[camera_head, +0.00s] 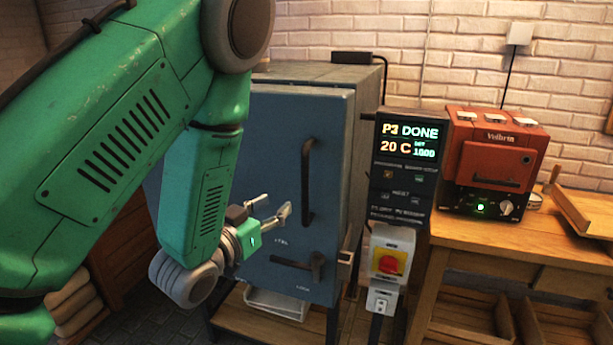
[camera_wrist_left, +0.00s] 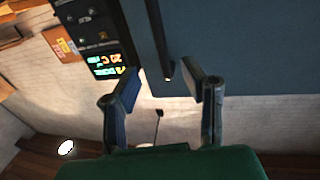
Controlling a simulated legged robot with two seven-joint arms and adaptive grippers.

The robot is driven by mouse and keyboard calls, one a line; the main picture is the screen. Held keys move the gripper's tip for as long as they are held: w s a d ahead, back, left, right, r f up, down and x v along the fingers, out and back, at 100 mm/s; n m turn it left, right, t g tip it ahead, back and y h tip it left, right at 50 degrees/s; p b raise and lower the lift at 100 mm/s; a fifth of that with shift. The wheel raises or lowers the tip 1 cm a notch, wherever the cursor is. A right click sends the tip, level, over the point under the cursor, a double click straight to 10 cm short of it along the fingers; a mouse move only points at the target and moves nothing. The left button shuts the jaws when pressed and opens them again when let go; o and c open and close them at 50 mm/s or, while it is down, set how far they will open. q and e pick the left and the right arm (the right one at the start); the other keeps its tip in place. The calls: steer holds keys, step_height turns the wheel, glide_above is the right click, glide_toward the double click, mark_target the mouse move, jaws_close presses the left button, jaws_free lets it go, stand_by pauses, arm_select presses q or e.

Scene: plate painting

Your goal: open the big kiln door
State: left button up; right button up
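The big kiln (camera_head: 370,95) is a tall blue-grey box on a stand. Its door (camera_head: 275,130) looks shut in the head view. A dark vertical handle (camera_head: 307,185) is on the door's right part, and a dark latch lever (camera_head: 295,264) lies roughly level below it. My left gripper (camera_head: 273,208) is in front of the door, left of the handle's lower end and above the lever. In the left wrist view its two fingers (camera_wrist_left: 162,80) are spread, with a dark bar (camera_wrist_left: 160,40), seemingly the handle, beyond the gap. Nothing is held. My right gripper is out of view.
A control panel (camera_head: 404,160) reading "DONE" and "20 C" stands right of the kiln, above a red-and-yellow switch (camera_head: 390,262). A small red kiln (camera_head: 493,160) sits on the wooden bench (camera_head: 520,247). My left arm covers the head view's left side.

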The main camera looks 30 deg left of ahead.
mark_target(303, 185)
arm_select(q)
steer(key=w+p, duration=0.1)
steer(key=w, duration=0.5)
steer(key=w+p, duration=0.1)
steer(key=w, duration=0.5)
steer(key=shift+w+a+f, duration=0.1)
steer(key=shift+w+a, duration=0.1)
steer(key=shift+w, duration=0.05)
jaws_close()
